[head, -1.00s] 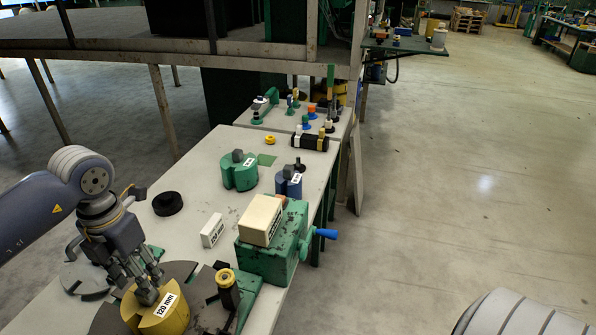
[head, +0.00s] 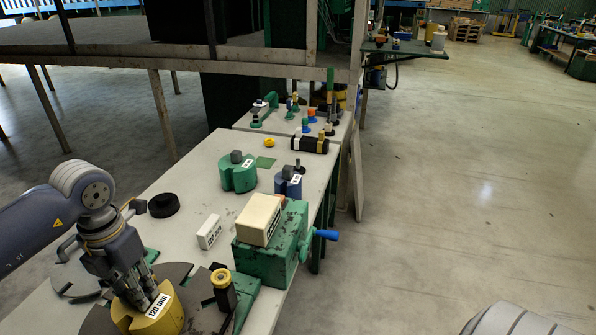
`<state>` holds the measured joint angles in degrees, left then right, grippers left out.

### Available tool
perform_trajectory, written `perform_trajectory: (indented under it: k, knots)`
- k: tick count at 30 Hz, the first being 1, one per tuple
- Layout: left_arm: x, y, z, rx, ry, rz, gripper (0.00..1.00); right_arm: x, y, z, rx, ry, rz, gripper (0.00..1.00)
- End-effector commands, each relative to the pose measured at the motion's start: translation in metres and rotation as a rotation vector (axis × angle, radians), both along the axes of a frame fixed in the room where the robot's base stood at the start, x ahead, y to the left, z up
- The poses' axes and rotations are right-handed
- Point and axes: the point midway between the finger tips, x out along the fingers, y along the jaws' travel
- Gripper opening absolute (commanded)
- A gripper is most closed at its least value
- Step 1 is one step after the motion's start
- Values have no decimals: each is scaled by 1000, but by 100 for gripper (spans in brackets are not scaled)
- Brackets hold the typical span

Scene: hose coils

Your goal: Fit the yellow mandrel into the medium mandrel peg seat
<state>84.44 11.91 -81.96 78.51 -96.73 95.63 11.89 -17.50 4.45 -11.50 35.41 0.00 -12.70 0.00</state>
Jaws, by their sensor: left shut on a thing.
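The yellow mandrel (head: 163,318) is low in the head view, with a white "120 mm" label on its side. My left gripper (head: 145,300) comes down on it from above and is shut on its top. The mandrel is over or on a dark grey round plate (head: 197,312); I cannot tell whether its underside touches. No seat opening shows under the mandrel, as its body and my gripper hide that area. My right gripper is out of view.
A black post with a yellow top (head: 222,283) stands close right of the mandrel. A green machine (head: 262,255) carries a cream box (head: 259,220). A green mandrel (head: 238,175), a blue mandrel (head: 288,185) and a black ring (head: 163,205) stand farther back.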

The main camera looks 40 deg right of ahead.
Motion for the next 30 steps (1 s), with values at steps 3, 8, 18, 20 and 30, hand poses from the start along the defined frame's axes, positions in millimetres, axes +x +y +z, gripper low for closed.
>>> perform_trajectory:
  k: [3, 8, 18, 20, 30]
  knots:
    - [1, 0, 1, -2, -3, 0, 0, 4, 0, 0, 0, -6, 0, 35]
    - [1, 0, 2, -2, -3, 0, 0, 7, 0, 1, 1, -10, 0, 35]
    - [1, 0, 7, -1, -3, 0, 0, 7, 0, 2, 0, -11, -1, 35]
    - [1, 0, 8, -2, -3, 0, 0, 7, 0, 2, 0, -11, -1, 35]
    - [1, 0, 9, -2, -3, 0, 0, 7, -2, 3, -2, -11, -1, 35]
